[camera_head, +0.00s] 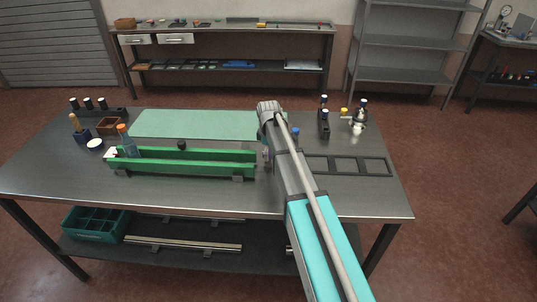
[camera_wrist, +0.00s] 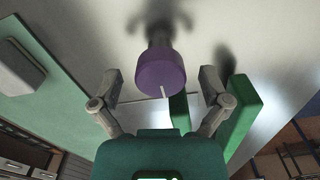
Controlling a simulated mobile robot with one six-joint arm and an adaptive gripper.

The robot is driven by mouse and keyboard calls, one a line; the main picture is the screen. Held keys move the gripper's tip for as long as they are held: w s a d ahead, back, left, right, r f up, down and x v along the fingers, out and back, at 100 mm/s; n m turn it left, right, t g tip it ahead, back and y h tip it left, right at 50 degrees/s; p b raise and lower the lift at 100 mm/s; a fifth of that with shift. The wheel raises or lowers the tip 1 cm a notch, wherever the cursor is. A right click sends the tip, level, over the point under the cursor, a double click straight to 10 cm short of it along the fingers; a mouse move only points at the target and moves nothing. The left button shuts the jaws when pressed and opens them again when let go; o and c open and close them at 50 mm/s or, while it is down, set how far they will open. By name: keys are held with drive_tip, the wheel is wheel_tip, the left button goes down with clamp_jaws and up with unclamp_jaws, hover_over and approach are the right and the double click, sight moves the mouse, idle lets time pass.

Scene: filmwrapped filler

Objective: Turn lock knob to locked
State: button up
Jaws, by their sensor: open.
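A purple round knob (camera_wrist: 161,68) with a thin white pointer line stands out from a grey stem in the wrist view. A bit of purple (camera_head: 266,154) shows beside my arm in the camera_head view, at the right end of a green trough-like fixture (camera_head: 205,170). My gripper (camera_wrist: 160,76) is open, with one finger on each side of the knob and gaps on both sides. I cannot tell how deep the fingers reach along it. In the camera_head view my arm hides the fingers.
Green bars (camera_wrist: 243,116) of the fixture lie close to the right finger. A green mat (camera_head: 190,123) covers the back of the metal table (camera_head: 60,170). A bottle (camera_head: 128,142) is at the fixture's left end. A dark frame (camera_head: 375,167) lies right of my arm.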

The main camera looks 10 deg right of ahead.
drive_tip(key=c, duration=1.1)
drive_tip(key=shift+c, duration=0.2)
drive_tip(key=shift+m, duration=0.4)
drive_tip(key=m, duration=0.7)
drive_tip(key=shift+m, duration=0.3)
drive_tip(key=m, duration=0.4)
drive_tip(key=shift+a+m, duration=0.1)
drive_tip(key=shift+m, duration=0.2)
drive_tip(key=m, duration=0.5)
